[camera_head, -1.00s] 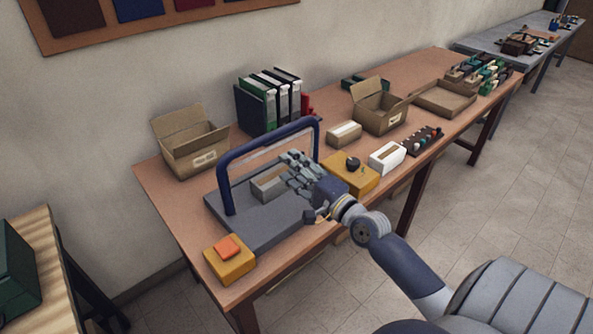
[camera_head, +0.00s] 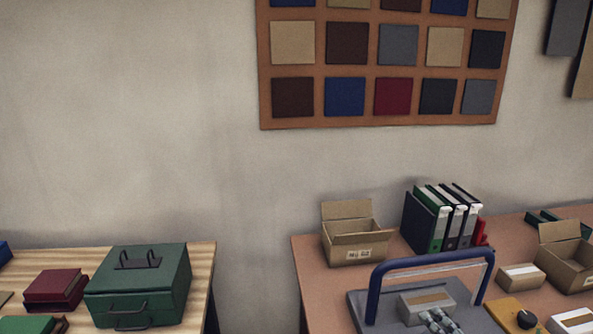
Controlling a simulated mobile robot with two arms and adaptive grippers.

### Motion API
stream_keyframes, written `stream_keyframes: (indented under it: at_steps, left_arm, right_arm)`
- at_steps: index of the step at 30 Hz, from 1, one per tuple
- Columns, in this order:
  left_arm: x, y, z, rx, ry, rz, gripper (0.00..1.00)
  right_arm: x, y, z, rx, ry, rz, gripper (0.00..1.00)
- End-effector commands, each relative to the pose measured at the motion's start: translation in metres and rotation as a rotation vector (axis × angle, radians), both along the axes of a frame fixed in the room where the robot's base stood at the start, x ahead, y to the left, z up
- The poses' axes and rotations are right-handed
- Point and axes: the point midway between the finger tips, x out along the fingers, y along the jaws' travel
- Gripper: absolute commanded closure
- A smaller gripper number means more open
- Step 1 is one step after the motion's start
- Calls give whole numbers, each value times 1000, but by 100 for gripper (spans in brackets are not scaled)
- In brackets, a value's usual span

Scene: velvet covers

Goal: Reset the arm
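The fingers of my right gripper (camera_head: 440,322) show at the bottom edge of the head view, at the front of a grey box (camera_head: 426,303) under a blue arched handle frame (camera_head: 430,260) on a grey base plate (camera_head: 360,312). The rest of that hand and its arm are out of the picture. I cannot tell whether the fingers touch the box or how far they are closed. My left gripper is not in view.
The brown table (camera_head: 310,285) also carries an open cardboard box (camera_head: 352,247), upright binders (camera_head: 425,220) and a yellow block with a black knob (camera_head: 505,312). A green case (camera_head: 140,285) and red books (camera_head: 55,288) lie on a striped table at left. A swatch board (camera_head: 385,127) hangs above.

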Motion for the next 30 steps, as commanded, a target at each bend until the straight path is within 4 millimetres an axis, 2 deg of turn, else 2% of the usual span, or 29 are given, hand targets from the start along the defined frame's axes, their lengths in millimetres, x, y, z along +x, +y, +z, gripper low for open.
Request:
stream_keyframes:
  at_steps: [1, 3, 6, 10, 16, 25, 30]
  left_arm:
    - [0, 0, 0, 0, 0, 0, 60]
    - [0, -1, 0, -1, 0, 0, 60]
    - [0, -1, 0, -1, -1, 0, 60]
    - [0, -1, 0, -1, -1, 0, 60]
    - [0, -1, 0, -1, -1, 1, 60]
    - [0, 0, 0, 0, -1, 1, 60]
    - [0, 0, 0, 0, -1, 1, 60]
  right_arm:
    - [-12, 23, -19, -90, 58, 53, 59]
    - [-32, 51, -47, -250, 145, 138, 59]
    - [-65, 83, -83, -478, 259, 266, 59]
    - [-115, 109, -118, -748, 397, 436, 59]
    - [-181, 119, -144, -1042, 566, 651, 59]
    - [-255, 114, -149, -1276, 754, 890, 59]
    - [-246, 114, -190, -1277, 772, 908, 59]
